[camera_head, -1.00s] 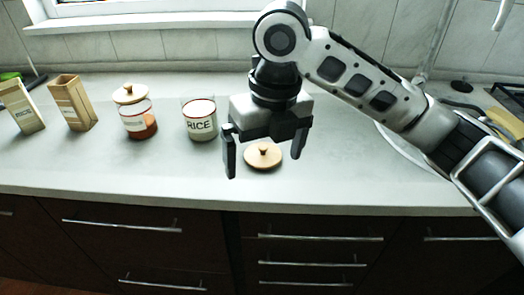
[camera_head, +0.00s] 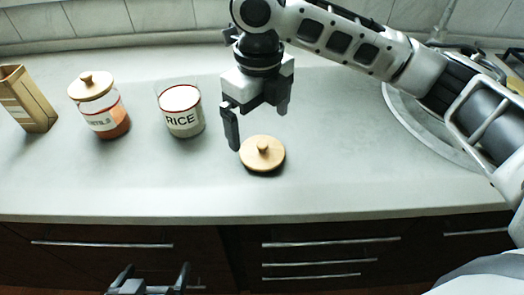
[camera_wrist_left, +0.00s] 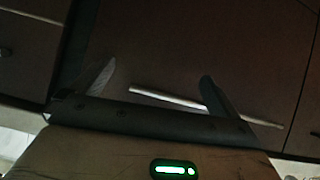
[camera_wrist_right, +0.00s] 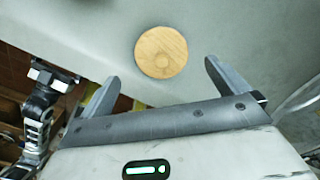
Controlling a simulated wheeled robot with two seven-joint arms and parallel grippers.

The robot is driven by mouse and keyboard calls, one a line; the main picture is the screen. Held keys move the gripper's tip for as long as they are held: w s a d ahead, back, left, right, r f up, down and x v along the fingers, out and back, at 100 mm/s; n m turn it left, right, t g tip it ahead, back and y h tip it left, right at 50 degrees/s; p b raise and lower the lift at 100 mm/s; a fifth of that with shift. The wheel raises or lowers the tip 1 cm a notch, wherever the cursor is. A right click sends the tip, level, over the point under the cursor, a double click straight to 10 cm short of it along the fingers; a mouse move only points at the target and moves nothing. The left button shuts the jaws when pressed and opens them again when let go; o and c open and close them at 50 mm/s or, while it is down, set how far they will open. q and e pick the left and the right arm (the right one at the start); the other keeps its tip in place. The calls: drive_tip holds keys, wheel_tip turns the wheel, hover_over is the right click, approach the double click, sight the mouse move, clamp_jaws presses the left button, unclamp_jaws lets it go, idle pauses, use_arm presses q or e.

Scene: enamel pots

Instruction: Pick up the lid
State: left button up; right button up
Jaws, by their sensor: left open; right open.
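The lid (camera_head: 262,154) is a round wooden disc with a small knob, lying on the grey counter in the head view. It also shows in the right wrist view (camera_wrist_right: 161,52), beyond the fingertips. My right gripper (camera_head: 258,127) is open and empty, above the counter and just behind the lid in the head view; its fingers (camera_wrist_right: 160,78) are apart from the lid. My left gripper (camera_head: 150,272) is open and empty at the bottom of the head view, low in front of the drawers. The left wrist view shows its fingers (camera_wrist_left: 155,75) before a dark drawer front.
A glass jar labelled RICE (camera_head: 181,112) stands open left of the lid. A lidded jar with red contents (camera_head: 100,105) and a wooden box (camera_head: 27,98) stand further left. A round sink (camera_head: 425,135) is at the right. The counter around the lid is clear.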

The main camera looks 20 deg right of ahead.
sight(263, 143)
drive_tip(key=f, duration=0.6)
drive_tip(key=shift+s+d+f, duration=0.15)
drive_tip(key=shift+d+f, duration=0.05)
drive_tip(key=shift+f, duration=0.1)
drive_tip(key=c, duration=0.9)
